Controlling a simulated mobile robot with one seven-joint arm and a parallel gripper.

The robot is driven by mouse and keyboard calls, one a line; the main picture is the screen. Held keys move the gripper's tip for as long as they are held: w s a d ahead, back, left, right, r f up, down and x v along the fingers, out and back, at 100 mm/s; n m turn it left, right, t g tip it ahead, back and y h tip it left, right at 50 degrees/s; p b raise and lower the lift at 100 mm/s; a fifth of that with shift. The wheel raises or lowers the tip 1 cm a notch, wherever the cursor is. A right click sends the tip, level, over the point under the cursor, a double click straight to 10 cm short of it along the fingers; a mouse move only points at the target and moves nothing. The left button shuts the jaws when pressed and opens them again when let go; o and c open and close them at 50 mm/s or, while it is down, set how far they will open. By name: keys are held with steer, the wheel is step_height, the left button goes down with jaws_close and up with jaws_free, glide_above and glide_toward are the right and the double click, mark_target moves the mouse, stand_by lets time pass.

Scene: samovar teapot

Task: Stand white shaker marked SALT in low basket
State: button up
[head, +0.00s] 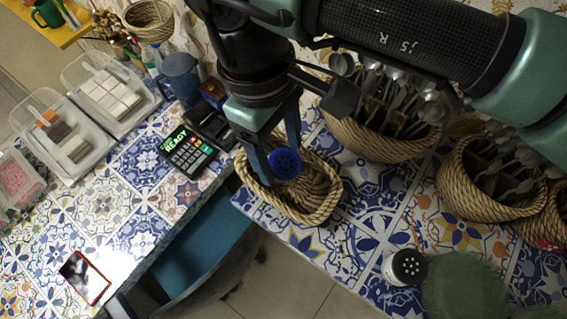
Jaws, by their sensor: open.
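A shaker with a round blue, holed cap (284,163) is in the low rope basket (322,206). Its cap faces the camera; its body and any marking are hidden, so I cannot tell whether it is the one marked SALT. My gripper (276,151) reaches down over the basket, open, with its fingers around or close beside the blue cap. Whether they touch it is not clear. A second shaker (404,267), white with a black holed cap, stands on the tiled counter at lower right. No lettering is readable on it.
Tall rope baskets of cutlery (385,142) (470,205) stand behind and to the right. A card terminal (189,152), a blue mug (181,77) and clear bins (103,93) are at left. A phone (84,277) lies at lower left. A green translucent item (462,288) is beside the black-capped shaker.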

steer(key=r, duration=0.4)
steer(key=a+r+b, duration=0.1)
steer(key=r, duration=0.2)
steer(key=shift+w, duration=0.25)
